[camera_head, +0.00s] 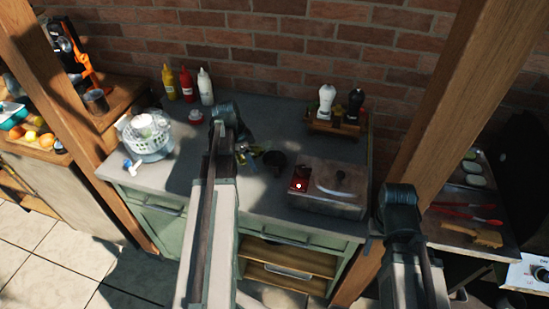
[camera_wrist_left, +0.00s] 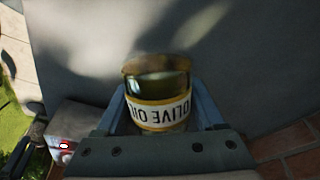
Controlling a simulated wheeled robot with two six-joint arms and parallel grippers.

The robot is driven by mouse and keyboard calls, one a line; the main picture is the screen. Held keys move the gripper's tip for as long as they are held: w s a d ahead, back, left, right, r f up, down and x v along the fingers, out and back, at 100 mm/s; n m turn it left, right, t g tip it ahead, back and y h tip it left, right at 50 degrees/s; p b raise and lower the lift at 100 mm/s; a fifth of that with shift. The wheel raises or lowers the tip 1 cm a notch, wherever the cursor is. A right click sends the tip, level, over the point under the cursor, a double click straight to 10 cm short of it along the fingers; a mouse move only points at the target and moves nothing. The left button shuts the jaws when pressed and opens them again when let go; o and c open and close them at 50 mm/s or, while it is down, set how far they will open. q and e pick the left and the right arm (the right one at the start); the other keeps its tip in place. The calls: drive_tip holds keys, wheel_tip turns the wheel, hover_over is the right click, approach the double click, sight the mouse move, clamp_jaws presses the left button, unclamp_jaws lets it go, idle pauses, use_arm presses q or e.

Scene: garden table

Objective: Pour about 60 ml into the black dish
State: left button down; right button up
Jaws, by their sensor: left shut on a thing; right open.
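My left gripper (camera_head: 242,150) is over the grey counter, its fingers partly hidden behind the arm. In the left wrist view it is shut on the olive oil bottle (camera_wrist_left: 160,112), a glass jar shape with a white and yellow label and a tan top. The bottle's label reads upside down in that view. In the head view only a yellow-green bit of the bottle (camera_head: 244,157) shows beside the gripper. The black dish (camera_head: 275,158) sits on the counter just right of the gripper. My right gripper (camera_head: 398,198) is open at the right; its fingers are hard to see.
A burner unit with a lid (camera_head: 337,180) stands right of the dish. Sauce bottles (camera_head: 187,84) and a white salad spinner (camera_head: 147,133) are at the left. A wooden rack with two grinders (camera_head: 338,125) stands at the back. Wooden posts flank the counter.

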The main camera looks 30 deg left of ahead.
use_arm(q)
drive_tip(key=shift+s+a+f+g+y, duration=0.1)
drive_tip(key=shift+a+f+g+y, duration=0.05)
drive_tip(key=shift+g+y, duration=0.8)
use_arm(e)
drive_tip(key=shift+s+a+r, duration=0.2)
drive_tip(key=shift+a+r, duration=0.05)
drive_tip(key=shift+a, duration=0.2)
idle(0.8)
use_arm(q)
drive_tip(key=shift+r+g+y+p, duration=0.35)
drive_tip(key=shift+r+g+p, duration=0.1)
drive_tip(key=shift+g+p, duration=0.15)
use_arm(e)
drive_tip(key=shift+a+r, duration=0.1)
drive_tip(key=shift+r, duration=0.35)
idle(0.3)
